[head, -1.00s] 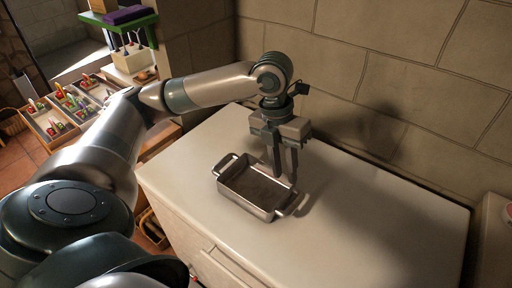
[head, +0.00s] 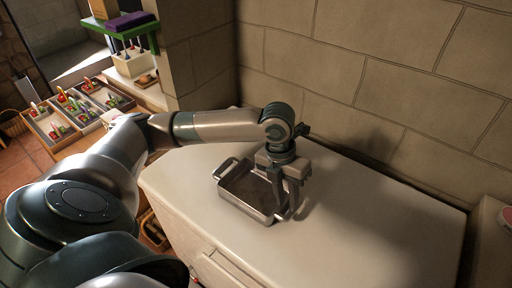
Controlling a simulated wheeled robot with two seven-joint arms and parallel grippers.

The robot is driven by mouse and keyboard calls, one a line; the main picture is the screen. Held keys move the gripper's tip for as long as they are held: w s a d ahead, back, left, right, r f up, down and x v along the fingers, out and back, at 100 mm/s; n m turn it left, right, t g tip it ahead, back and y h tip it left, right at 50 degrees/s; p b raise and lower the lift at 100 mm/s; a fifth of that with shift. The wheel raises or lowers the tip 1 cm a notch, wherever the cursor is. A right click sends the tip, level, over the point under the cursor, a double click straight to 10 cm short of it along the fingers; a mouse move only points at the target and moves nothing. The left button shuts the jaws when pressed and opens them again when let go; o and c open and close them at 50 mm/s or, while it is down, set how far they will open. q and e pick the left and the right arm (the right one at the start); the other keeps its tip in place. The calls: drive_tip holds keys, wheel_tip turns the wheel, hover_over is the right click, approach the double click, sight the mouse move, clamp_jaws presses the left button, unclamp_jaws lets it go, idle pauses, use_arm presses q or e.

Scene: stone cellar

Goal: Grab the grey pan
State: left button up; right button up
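The grey pan (head: 240,202) is a rectangular metal dish with a loop handle at each short end. It sits on the white cabinet top (head: 350,240) in the head view. My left gripper (head: 286,212) points down at the pan's right end, with its fingers apart around the right-hand handle area. One finger is over the pan's inside and the other is by the handle; I cannot tell if they touch it. The fingers hide part of that end and handle. My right gripper is not in view.
A stone wall (head: 350,80) runs close behind the cabinet. The cabinet top right of the pan is clear. Wooden trays of small items (head: 75,112) and a green stand with a purple item (head: 130,20) are at the far left. A pale block (head: 490,235) stands at the right.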

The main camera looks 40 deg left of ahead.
sight(289, 211)
use_arm(q)
drive_tip(key=shift+d+f+p, duration=0.1)
drive_tip(key=shift+f+p, duration=0.35)
drive_tip(key=shift+f, duration=0.15)
drive_tip(key=f, duration=0.2)
drive_tip(key=f+p, duration=0.1)
drive_tip(key=shift+w+d, duration=0.2)
drive_tip(key=shift+w, duration=0.05)
drive_tip(key=shift+d+f, duration=0.1)
drive_tip(key=shift+f, duration=0.35)
clamp_jaws()
